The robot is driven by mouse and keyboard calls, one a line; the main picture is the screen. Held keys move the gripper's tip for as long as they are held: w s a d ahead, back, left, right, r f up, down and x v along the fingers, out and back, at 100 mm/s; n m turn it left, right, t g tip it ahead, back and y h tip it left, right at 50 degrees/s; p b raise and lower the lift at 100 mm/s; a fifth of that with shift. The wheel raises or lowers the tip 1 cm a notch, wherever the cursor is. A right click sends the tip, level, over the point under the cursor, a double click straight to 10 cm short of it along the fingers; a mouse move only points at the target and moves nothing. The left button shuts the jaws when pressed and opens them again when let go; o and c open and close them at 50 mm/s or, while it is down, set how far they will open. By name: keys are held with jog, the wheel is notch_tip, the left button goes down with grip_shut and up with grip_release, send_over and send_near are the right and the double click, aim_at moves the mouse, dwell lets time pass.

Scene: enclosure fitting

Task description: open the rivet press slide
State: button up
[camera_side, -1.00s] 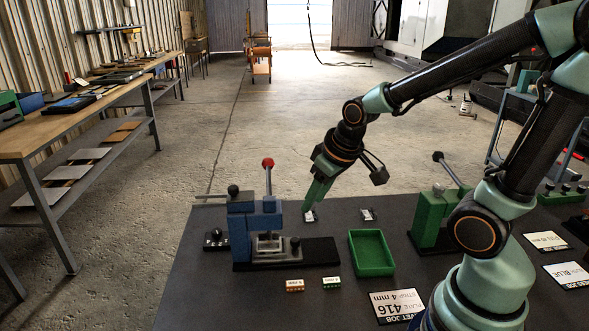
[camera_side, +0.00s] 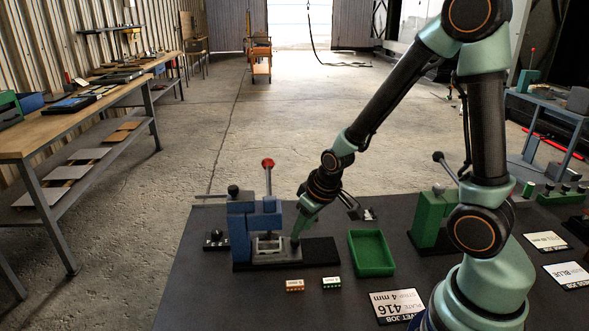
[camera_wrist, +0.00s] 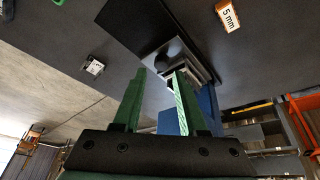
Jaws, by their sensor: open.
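The blue press (camera_side: 240,222) with a red-knobbed lever (camera_side: 268,163) stands at the left of the dark work table. Its grey slide (camera_side: 270,252), with a framed nest, sits at the front on a dark base plate (camera_side: 322,250). My gripper (camera_side: 296,240) is lowered at the slide's right end, where the knob is mostly hidden behind the fingers. In the wrist view my gripper (camera_wrist: 160,72) has its two green fingers apart.
A green tray (camera_side: 352,252) stands right of the base plate. An orange block (camera_side: 295,285) and a green block (camera_side: 331,283) lie in front. A green press (camera_side: 428,218) stands farther right. A printed job card (camera_side: 397,305) lies near my base.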

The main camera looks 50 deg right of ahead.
aim_at(298, 241)
jog(key=shift+x, duration=2.05)
grip_shut()
jog(key=shift+w, duration=0.1)
